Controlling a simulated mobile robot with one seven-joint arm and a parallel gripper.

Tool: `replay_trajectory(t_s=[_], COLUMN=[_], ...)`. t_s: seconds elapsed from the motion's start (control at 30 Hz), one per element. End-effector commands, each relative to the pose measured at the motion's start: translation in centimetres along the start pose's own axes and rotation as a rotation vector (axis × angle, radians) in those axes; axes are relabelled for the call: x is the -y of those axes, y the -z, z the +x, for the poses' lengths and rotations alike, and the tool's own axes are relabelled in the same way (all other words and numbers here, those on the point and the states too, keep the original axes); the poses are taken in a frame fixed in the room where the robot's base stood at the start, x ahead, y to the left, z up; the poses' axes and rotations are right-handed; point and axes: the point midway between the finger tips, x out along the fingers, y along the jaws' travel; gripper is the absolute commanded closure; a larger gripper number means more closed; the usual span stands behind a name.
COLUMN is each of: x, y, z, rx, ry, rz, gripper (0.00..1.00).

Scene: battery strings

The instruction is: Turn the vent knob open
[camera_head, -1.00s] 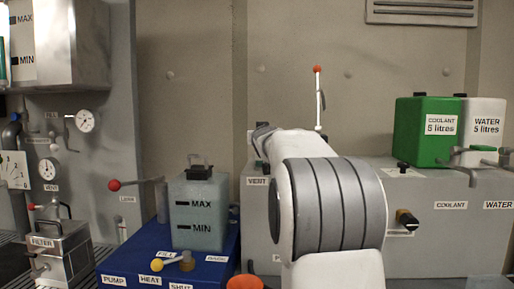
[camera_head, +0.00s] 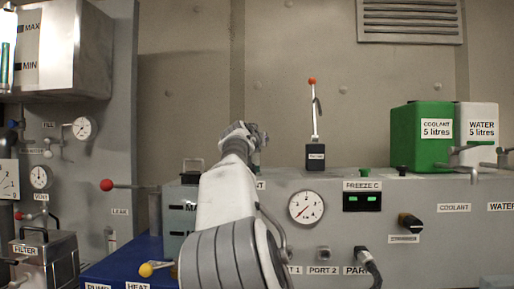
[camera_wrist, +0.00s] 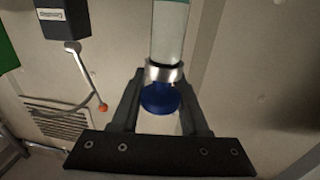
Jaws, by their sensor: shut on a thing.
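In the wrist view a round blue knob (camera_wrist: 160,98) sits at a metal collar on the end of a pale clear tube (camera_wrist: 170,35). The two fingers of my gripper (camera_wrist: 162,88) are on either side of the knob and shut on it. In the head view my gripper (camera_head: 243,133) is above the left end of the grey console, and the knob is hidden by it. A label ending in "NT" (camera_head: 261,185) shows just below, partly covered by my arm. I cannot read how far the knob is turned.
The grey console (camera_head: 340,210) carries a gauge (camera_head: 306,207), a black box with a red-tipped lever (camera_head: 315,155), a green coolant container (camera_head: 422,135) and a white water container (camera_head: 478,132).

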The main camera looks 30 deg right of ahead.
Motion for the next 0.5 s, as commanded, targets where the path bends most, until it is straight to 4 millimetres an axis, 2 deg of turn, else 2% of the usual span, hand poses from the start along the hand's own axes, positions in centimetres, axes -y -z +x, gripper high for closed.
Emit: replay_trajectory(t_s=[0.5], x=[-0.9], y=[0.7], z=[-0.1], rx=[-0.001], ry=[-0.393], rz=[-0.006], gripper=[1.0])
